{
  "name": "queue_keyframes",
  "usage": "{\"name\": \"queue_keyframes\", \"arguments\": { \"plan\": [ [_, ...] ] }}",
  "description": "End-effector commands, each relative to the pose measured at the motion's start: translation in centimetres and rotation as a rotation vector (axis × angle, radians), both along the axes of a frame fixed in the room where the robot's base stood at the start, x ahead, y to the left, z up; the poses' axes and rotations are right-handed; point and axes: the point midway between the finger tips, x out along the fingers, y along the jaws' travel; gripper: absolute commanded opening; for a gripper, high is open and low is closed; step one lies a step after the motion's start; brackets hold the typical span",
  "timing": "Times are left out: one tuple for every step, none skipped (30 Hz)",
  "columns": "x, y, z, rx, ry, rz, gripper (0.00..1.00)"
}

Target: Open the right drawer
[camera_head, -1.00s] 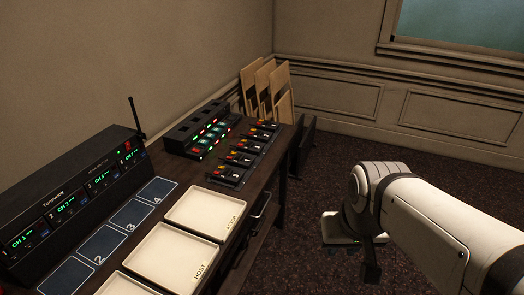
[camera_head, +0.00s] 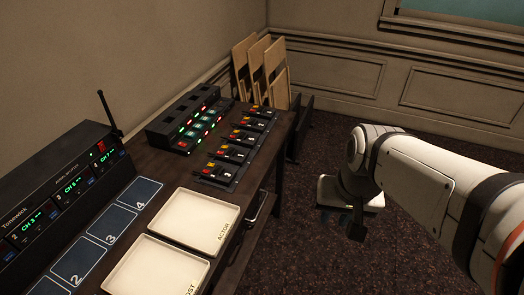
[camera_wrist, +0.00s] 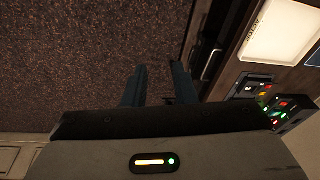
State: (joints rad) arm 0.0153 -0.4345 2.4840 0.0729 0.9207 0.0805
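The desk (camera_head: 164,170) is dark wood and runs along the left wall. On its front side, below the ACTOR tray, a dark drawer handle (camera_head: 257,209) shows at a steep angle. The drawer front is mostly hidden by the desk edge and looks closed. The handle also shows in the wrist view (camera_wrist: 210,64), to the right of my fingers. My gripper (camera_head: 338,219) hangs over the carpet, clear of the desk and right of the handle. In the wrist view my gripper (camera_wrist: 158,86) has its two dark fingers apart with carpet between them, holding nothing.
The ACTOR tray (camera_head: 195,217) and a second tray (camera_head: 157,268) lie near the desk's front edge. Small units with lit buttons (camera_head: 232,158) and a receiver (camera_head: 60,197) stand on top. Carpet is free around my gripper.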

Motion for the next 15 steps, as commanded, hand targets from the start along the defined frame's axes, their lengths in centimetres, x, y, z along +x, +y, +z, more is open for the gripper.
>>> {"name": "queue_keyframes", "arguments": {
  "plan": [
    [0.4,0.5,-1.4,0.049,0.051,-0.075,0.25],
    [0.7,1.0,-2.0,0.085,0.085,-0.132,0.25],
    [1.1,1.7,-3.0,0.138,0.140,-0.220,0.25],
    [1.4,2.3,-3.7,0.180,0.184,-0.291,0.25],
    [1.8,2.9,-4.5,0.223,0.232,-0.369,0.25],
    [2.4,3.8,-5.5,0.278,0.300,-0.473,0.25],
    [2.9,4.4,-6.2,0.316,0.351,-0.552,0.25],
    [3.4,5.0,-6.9,0.353,0.404,-0.633,0.25],
    [4.1,5.7,-7.9,0.400,0.474,-0.739,0.25],
    [4.6,6.3,-8.5,0.432,0.530,-0.818,0.25],
    [5.3,6.8,-9.2,0.464,0.586,-0.900,0.25],
    [6.1,7.5,-10.2,0.504,0.662,-1.007,0.25],
    [6.8,8.0,-10.9,0.531,0.721,-1.088,0.25],
    [7.5,8.4,-11.6,0.557,0.779,-1.168,0.25],
    [8.5,9.0,-12.5,0.589,0.861,-1.274,0.25]
  ]
}}
